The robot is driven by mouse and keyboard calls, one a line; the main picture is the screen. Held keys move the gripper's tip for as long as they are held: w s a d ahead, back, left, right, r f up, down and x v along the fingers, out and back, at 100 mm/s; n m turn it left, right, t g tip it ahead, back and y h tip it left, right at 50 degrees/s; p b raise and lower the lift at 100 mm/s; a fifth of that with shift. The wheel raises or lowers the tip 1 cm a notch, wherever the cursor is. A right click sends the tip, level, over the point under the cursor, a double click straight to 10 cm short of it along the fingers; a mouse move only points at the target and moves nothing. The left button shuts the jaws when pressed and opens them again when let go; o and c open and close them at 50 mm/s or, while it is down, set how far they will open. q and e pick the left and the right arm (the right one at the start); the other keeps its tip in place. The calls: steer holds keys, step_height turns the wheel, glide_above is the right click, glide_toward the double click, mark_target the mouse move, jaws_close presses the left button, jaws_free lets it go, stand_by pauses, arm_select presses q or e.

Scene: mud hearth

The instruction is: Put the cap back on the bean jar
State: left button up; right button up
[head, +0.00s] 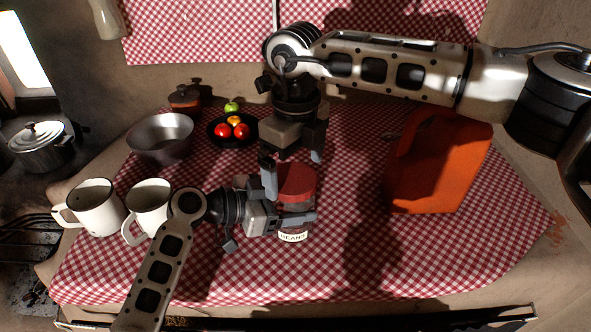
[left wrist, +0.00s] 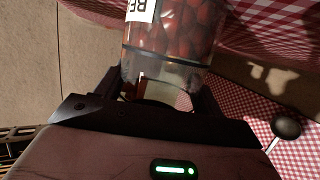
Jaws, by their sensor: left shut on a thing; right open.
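The bean jar (head: 293,237) stands on the checked cloth at the middle of the table, its BEANS label facing the front. My left gripper (head: 300,213) is shut on the jar from the left. In the left wrist view the jar's clear glass (left wrist: 172,40) shows dark red beans and part of the label between the fingers. A round red cap (head: 298,181) shows over the jar's top; I cannot tell whether it is seated. My right gripper (head: 293,176) is open, pointing down from above, with its fingers around the cap's far and left sides.
Two white mugs (head: 94,207) stand at the left, close to my left arm. A metal bowl (head: 161,138), a dark plate of fruit (head: 214,139) and a small lidded pot (head: 184,98) stand behind. The front right cloth is clear.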

steer(key=shift+r, duration=1.5)
steer(key=n, duration=0.2)
steer(key=r+n, duration=0.1)
steer(key=n, duration=0.1)
steer(key=shift+w+a+n, duration=0.1)
steer(key=shift+n, duration=0.3)
steer(key=n, duration=0.4)
steer(key=shift+a+r+n, duration=0.1)
steer(key=shift+r+n, duration=0.3)
steer(key=n, duration=0.4)
steer(key=shift+w+r, duration=0.1)
steer(key=shift+r, duration=0.3)
steer(key=n, duration=0.3)
steer(key=shift+a+r, duration=0.1)
steer(key=shift+r, duration=0.2)
steer(key=shift+f, duration=0.1)
steer(key=shift+f, duration=3.95)
